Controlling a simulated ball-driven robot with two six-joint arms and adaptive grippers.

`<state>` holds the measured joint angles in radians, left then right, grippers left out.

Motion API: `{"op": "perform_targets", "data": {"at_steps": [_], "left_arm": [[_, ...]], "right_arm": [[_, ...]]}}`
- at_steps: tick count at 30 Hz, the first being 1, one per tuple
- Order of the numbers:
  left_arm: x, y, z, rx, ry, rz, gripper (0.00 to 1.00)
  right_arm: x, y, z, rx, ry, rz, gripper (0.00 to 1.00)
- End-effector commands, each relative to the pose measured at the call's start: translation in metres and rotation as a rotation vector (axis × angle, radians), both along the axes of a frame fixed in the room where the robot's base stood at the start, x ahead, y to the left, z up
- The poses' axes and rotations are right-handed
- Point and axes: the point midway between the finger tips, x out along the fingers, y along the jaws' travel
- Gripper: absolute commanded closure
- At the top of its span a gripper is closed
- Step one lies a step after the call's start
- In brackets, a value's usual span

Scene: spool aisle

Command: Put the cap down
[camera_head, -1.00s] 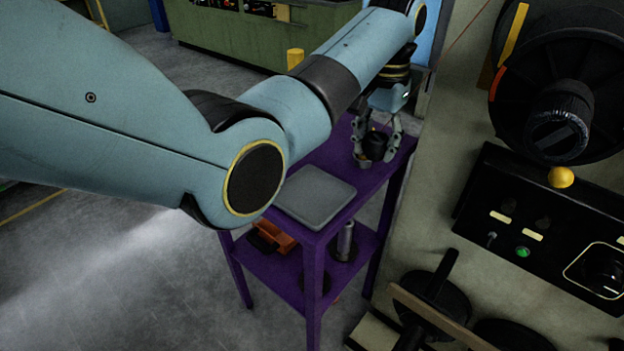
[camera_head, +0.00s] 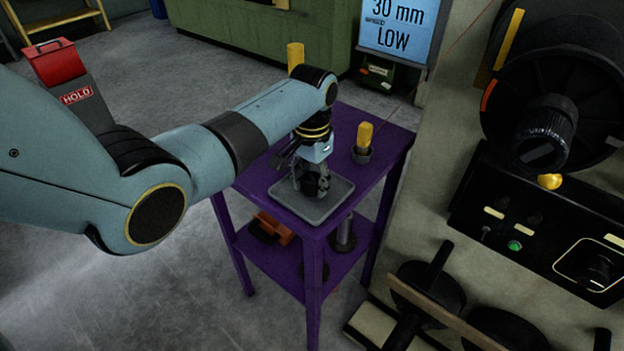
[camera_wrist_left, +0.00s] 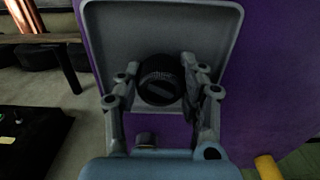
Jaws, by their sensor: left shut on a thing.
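The black round cap (camera_wrist_left: 160,80), with a ribbed rim and a bar across its top, sits between the fingers of my left gripper (camera_wrist_left: 160,88) in the left wrist view. In the head view my left gripper (camera_head: 311,184) points down over the grey tray (camera_head: 338,201) on the purple table, shut on the cap. The fingers mostly hide the cap there. The tray also shows behind the cap in the left wrist view (camera_wrist_left: 215,30). I cannot tell whether the cap touches the tray floor. My right gripper is not in view.
A yellow post in a dark base (camera_head: 363,140) stands on the purple table (camera_head: 389,135) behind the tray. The lower shelf holds an orange item (camera_head: 273,228) and a metal cylinder (camera_head: 344,233). A machine panel (camera_head: 540,220) stands at the right.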

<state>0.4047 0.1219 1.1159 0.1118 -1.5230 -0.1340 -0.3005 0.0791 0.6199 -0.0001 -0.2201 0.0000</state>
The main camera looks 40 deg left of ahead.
Motion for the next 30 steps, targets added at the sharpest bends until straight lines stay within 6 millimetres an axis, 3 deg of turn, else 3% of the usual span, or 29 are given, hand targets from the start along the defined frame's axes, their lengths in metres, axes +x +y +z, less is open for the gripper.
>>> {"op": "perform_targets", "data": {"at_steps": [8, 9, 13, 23, 30], "left_arm": [[0.0, 0.0, -0.001, 0.0, 0.0, 0.0, 1.0], [0.0, 0.0, -0.001, 0.0, 0.0, 0.0, 0.56], [0.0, 0.0, -0.001, 0.0, 0.0, 0.0, 0.39], [0.001, 0.0, 0.003, 0.001, -0.002, 0.0, 0.38], [0.002, 0.0, 0.044, 0.002, -0.005, 0.001, 0.38]], "right_arm": [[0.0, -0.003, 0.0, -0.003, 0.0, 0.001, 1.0], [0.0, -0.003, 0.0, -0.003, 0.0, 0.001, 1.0], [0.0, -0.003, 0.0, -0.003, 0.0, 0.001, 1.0], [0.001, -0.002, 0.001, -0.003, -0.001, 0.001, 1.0], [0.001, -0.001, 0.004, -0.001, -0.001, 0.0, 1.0]]}}
